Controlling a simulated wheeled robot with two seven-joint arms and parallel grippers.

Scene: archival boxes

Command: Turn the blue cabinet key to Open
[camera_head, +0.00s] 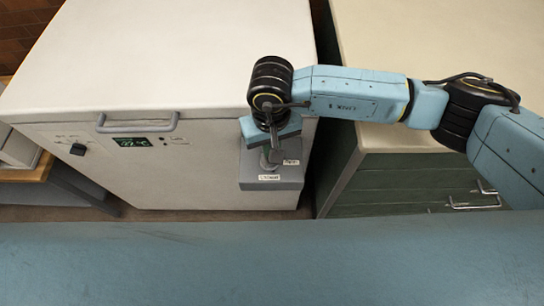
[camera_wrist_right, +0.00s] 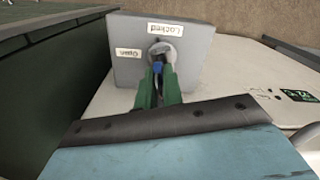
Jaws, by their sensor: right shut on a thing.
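The blue key (camera_wrist_right: 157,67) sits in the round lock of a grey lock plate (camera_wrist_right: 191,70) on the front of the white cabinet. My right gripper (camera_wrist_right: 158,80) is shut on the key, with its green fingers on either side. A "Locked" label (camera_wrist_right: 165,29) and an "Open" label (camera_wrist_right: 128,54) are on the plate beside the lock. The key's exact angle is hard to tell because the fingers hide most of it. In the head view the lock plate (camera_head: 252,171) is partly under my right gripper (camera_head: 271,156), and the key is hidden. My left gripper is not in view.
The white cabinet (camera_head: 150,60) has a handle (camera_head: 137,128), a green display (camera_head: 130,142) and a black knob (camera_head: 78,149). A dark green drawer unit (camera_head: 400,180) stands close on the right, with a narrow gap between. A wooden-edged table (camera_head: 40,168) is at left.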

